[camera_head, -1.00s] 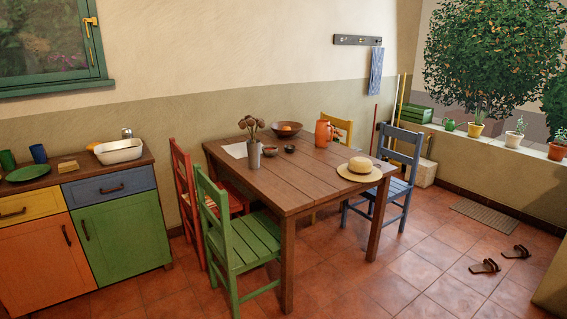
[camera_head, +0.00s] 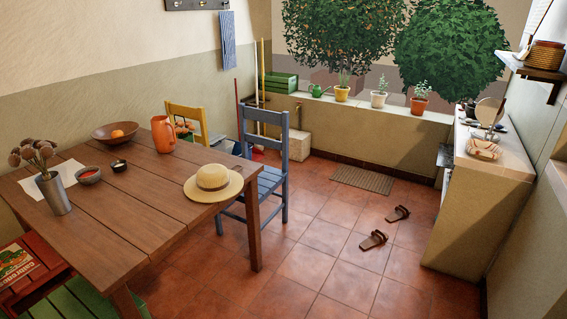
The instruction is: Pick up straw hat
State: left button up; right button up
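The straw hat (camera_head: 213,182) is pale yellow with a wide brim and a round crown with a lighter band. It lies brim down on the wooden table (camera_head: 125,212), near the table's right corner. Part of its brim reaches to the table edge. Nothing covers it. Neither of my grippers shows in the head view.
A blue chair (camera_head: 270,165) stands close behind the hat's corner. An orange pitcher (camera_head: 163,134), a bowl (camera_head: 115,132) and a vase (camera_head: 53,192) stand on the table. Sandals (camera_head: 374,240) lie on the tiled floor (camera_head: 320,275), which is otherwise open right of the table.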

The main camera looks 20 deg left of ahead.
aim_at(213, 183)
jog(key=i+u, duration=0.2)
jog(key=i, duration=0.3)
jog(key=i+l+u, duration=0.2)
jog(key=i, duration=0.3)
jog(key=i+l+u, duration=0.15)
jog(key=i, duration=0.35)
jog(key=l, duration=0.1)
